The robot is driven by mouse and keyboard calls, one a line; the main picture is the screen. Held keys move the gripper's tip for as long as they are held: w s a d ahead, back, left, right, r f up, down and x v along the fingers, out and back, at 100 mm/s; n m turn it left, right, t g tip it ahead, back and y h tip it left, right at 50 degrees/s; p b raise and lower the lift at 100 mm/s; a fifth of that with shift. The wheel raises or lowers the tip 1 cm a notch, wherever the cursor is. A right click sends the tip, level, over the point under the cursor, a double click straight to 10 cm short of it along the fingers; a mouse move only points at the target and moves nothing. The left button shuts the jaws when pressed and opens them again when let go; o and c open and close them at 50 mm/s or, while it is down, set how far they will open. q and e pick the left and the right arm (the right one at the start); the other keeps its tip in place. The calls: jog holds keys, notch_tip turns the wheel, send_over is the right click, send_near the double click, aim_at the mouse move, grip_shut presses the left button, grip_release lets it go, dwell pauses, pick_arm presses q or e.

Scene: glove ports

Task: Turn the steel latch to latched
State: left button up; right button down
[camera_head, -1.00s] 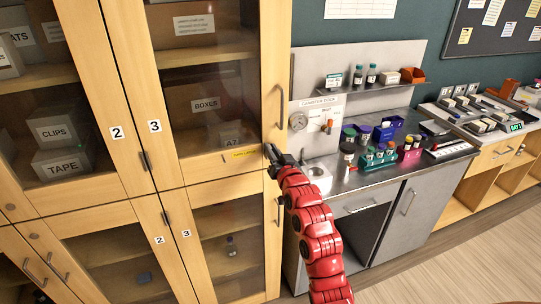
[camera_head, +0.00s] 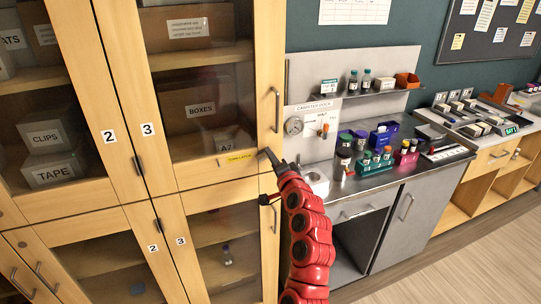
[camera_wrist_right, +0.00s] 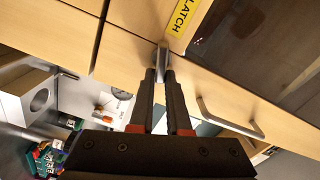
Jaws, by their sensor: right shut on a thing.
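The steel latch (camera_wrist_right: 162,57) shows in the right wrist view as a small grey metal piece on the wooden cabinet frame, beside the yellow label (camera_wrist_right: 184,18). The fingers of my right gripper (camera_wrist_right: 160,75) are closed around its near end. In the head view my right gripper (camera_head: 268,158) is at the cabinet door's right edge, just right of the yellow label (camera_head: 239,157). The gripper hides most of the latch there, and I cannot tell its exact angle. My left gripper is not in view.
The tall wooden cabinet (camera_head: 189,182) with glass doors fills the left. A vertical door handle (camera_head: 276,109) is above the gripper and another one is below. A steel bench (camera_head: 375,182) with bottles, racks and a canister dock (camera_head: 319,113) stands close on the right.

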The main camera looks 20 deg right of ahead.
jog(key=shift+f+m+p, duration=0.2)
jog(key=shift+m+p, duration=0.05)
jog(key=shift+m, duration=0.75)
jog(key=shift+f+m+p, duration=0.15)
jog(key=shift+m+p, duration=0.1)
jog(key=shift+m, duration=0.75)
jog(key=c, duration=0.9)
grip_release()
jog(key=s+p, duration=0.1)
jog(key=s, duration=0.4)
jog(key=s+p, duration=0.1)
jog(key=s, duration=0.5)
jog(key=s+p, duration=0.1)
jog(key=s, duration=0.5)
jog(key=shift+s+d, duration=0.2)
jog(key=shift+d, duration=0.15)
